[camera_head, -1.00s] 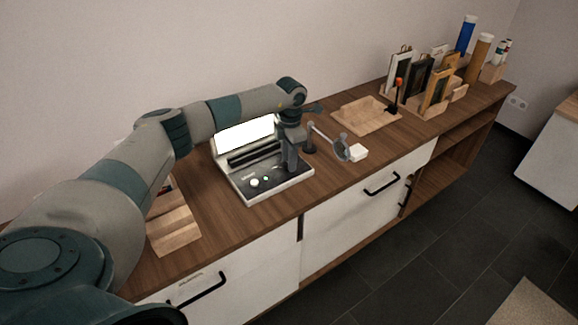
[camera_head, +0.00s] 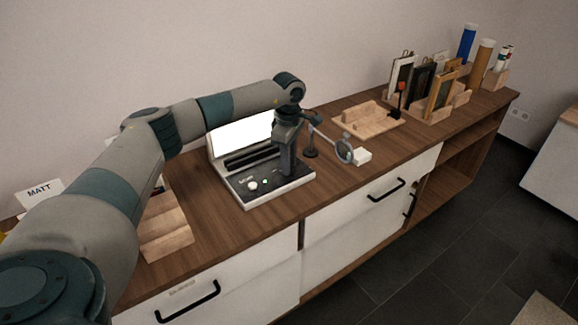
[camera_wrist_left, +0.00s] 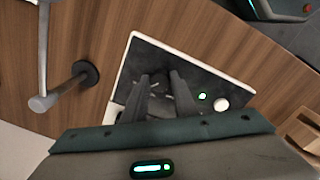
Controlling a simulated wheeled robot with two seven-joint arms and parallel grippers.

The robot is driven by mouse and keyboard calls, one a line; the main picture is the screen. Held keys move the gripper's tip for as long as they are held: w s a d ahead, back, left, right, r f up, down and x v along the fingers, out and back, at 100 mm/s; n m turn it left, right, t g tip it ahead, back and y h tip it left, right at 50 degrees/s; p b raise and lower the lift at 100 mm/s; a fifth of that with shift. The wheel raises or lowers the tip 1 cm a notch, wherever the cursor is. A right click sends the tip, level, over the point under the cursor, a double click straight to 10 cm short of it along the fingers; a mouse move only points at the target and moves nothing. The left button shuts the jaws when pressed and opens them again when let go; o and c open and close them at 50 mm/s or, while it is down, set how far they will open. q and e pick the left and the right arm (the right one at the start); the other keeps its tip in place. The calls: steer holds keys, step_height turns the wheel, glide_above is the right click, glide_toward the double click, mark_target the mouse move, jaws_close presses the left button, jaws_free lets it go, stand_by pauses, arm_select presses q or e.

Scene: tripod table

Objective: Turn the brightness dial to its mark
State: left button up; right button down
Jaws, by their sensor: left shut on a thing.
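A white-rimmed device (camera_head: 240,185) with a dark control panel and a bright upright screen (camera_head: 240,134) stands on the cabinet top. Its panel (camera_wrist_left: 206,80) also shows in the left wrist view. A white round knob (camera_head: 252,186) and a green light (camera_head: 265,182) sit on the panel's left part. My left gripper (camera_head: 286,172) points down at the panel's right part. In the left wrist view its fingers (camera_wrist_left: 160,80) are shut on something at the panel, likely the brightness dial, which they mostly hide. Pale tick marks show around and between the fingertips. My right gripper is out of view.
A magnifying glass on a stand (camera_head: 344,151) and a white block (camera_head: 362,156) are right of the device. A wooden tray (camera_head: 372,125) and frames in a rack (camera_head: 440,95) stand further right. A stepped wooden holder (camera_head: 165,235) is to the left.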

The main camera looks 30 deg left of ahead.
arm_select(q)
steer(key=shift+m, duration=0.5)
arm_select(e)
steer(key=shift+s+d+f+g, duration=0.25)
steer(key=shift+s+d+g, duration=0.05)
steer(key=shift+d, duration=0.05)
arm_select(q)
steer(key=shift+r, duration=0.1)
steer(key=o, duration=1)
steer(key=shift+o, duration=0.2)
